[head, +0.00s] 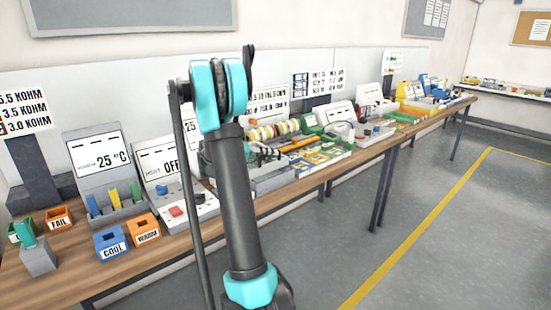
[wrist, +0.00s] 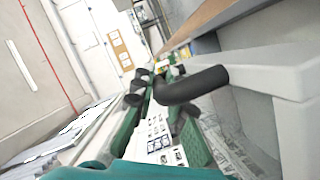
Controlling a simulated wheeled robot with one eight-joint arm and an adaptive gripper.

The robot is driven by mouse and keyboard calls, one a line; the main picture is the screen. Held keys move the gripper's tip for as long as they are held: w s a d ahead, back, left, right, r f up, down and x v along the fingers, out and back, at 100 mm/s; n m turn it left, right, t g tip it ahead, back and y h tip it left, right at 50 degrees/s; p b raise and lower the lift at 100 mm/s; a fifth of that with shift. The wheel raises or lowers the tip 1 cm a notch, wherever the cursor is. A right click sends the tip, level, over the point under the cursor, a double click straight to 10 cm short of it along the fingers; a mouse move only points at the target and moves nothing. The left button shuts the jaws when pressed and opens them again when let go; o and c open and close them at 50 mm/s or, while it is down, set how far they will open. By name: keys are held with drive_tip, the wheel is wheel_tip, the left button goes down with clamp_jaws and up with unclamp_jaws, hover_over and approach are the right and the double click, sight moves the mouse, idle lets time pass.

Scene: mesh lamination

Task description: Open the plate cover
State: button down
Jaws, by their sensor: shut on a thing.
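In the wrist view a black bent handle (wrist: 195,83) joins a thick light grey arm (wrist: 270,78), which appears to be part of the plate cover. My gripper (wrist: 180,108) is at this handle and shut on it; its fingers are dark and hard to tell from the parts around them. A teal part of my own arm fills the bottom edge of the wrist view. In the head view my arm hides the gripper and most of the spot where it works, so I cannot tell there how far the cover is raised.
Printed sheets (wrist: 158,135) lie between green parts in the wrist view. In the head view the long bench (head: 185,240) is crowded with devices, a blue bin (head: 112,241), an orange bin (head: 143,229) and signs. The grey floor (head: 440,240) in front is clear.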

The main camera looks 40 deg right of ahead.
drive_tip(key=w, duration=0.5)
drive_tip(key=w+a, duration=0.1)
drive_tip(key=w, duration=1)
drive_tip(key=shift+w+a, duration=0.1)
drive_tip(key=shift+a, duration=0.05)
drive_tip(key=c, duration=1.5)
unclamp_jaws()
drive_tip(key=shift+c, duration=0.2)
drive_tip(key=shift+v, duration=3.75)
